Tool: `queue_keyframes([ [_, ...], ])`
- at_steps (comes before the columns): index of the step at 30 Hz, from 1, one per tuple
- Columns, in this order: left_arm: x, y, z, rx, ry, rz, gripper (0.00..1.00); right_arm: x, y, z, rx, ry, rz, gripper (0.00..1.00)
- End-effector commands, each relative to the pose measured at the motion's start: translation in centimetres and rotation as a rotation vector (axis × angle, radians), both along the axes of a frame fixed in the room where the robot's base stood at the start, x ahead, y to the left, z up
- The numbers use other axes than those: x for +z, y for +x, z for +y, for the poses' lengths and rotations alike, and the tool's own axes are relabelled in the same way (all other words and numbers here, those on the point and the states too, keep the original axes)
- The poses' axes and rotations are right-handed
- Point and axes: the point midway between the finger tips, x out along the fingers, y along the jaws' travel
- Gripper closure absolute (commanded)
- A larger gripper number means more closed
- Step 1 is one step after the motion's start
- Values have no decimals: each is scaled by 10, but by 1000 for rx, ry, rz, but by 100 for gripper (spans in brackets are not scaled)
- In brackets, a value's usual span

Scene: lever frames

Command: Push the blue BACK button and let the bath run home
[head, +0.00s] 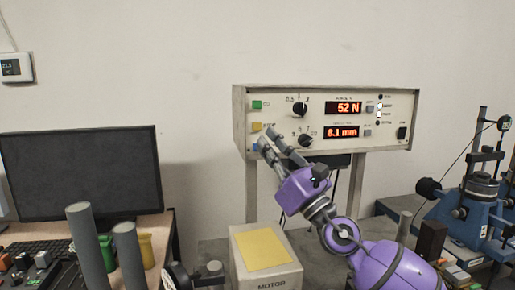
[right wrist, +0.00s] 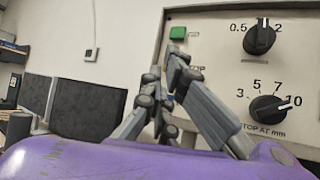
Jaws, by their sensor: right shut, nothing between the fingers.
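The control box (head: 322,118) stands raised on legs at the back, with a green button (head: 257,104), a yellow button (head: 257,126) and the blue BACK button (head: 255,147) in a column at its left end. My right gripper (head: 264,138) is shut and empty, its fingertips at the panel close to the blue and yellow buttons. In the right wrist view the fingers (right wrist: 172,68) cover most of the lower buttons, while the green button (right wrist: 178,33) shows clear. I cannot tell whether the fingertips touch the blue button. I cannot make out the bath. My left gripper is out of view.
The displays read 52 N (head: 344,108) and 8.1 mm (head: 342,132). A box marked MOTOR (head: 267,279) with a yellow top stands below my right arm. Two grey posts (head: 86,245) rise at the lower left, before a dark monitor (head: 80,174). Blue apparatus (head: 470,210) stands right.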

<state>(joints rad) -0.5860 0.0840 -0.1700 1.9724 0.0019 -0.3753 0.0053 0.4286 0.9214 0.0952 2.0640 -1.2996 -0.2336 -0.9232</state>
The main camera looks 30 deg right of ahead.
Motion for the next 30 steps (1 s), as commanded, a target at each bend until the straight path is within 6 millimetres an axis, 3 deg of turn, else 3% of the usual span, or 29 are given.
queue_keyframes([
  [30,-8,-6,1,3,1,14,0,-1,12,-3,0,0,0,100],
])
